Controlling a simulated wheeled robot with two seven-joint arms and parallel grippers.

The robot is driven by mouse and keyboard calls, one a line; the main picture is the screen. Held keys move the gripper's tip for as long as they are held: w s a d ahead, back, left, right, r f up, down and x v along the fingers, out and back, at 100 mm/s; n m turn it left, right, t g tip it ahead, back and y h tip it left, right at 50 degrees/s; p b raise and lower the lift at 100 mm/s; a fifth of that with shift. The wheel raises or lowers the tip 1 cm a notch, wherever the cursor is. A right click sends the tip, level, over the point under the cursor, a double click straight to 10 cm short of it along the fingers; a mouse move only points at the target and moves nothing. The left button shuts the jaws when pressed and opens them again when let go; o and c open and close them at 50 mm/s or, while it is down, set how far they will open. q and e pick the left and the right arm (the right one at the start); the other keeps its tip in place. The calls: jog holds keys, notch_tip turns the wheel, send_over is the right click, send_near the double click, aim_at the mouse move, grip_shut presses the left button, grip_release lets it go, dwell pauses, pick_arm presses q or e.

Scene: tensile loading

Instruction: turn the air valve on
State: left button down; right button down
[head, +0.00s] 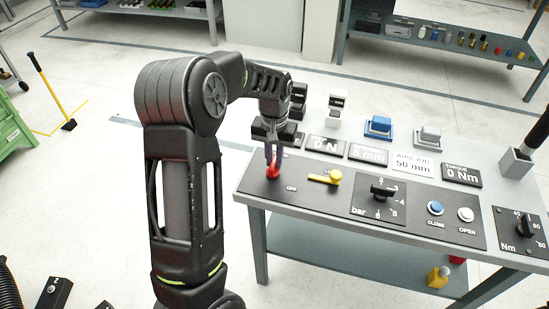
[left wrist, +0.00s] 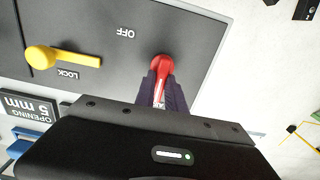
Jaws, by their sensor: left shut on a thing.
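The air valve's red handle (head: 274,171) stands at the left end of the dark control panel (head: 300,203), near the word OFF. In the left wrist view the red handle (left wrist: 161,68) shows its rounded end, and the rest runs between my fingers. My left gripper (head: 270,155) points down at it and is shut on the handle; in the left wrist view the gripper (left wrist: 163,92) has dark fingers on both sides of it. My right gripper is not in view.
A yellow lock lever (head: 326,178) sits just right of the valve, also in the left wrist view (left wrist: 62,58). A bar dial (head: 383,190), blue close button (head: 435,208), white open button (head: 466,214) and Nm dial (head: 525,226) follow rightward. Small displays line the panel's back.

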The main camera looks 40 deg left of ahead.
aim_at(274, 161)
pick_arm(q)
jog(key=c, duration=1.4)
grip_release()
notch_tip(274, 161, up, 8)
jog(key=shift+f, duration=0.1)
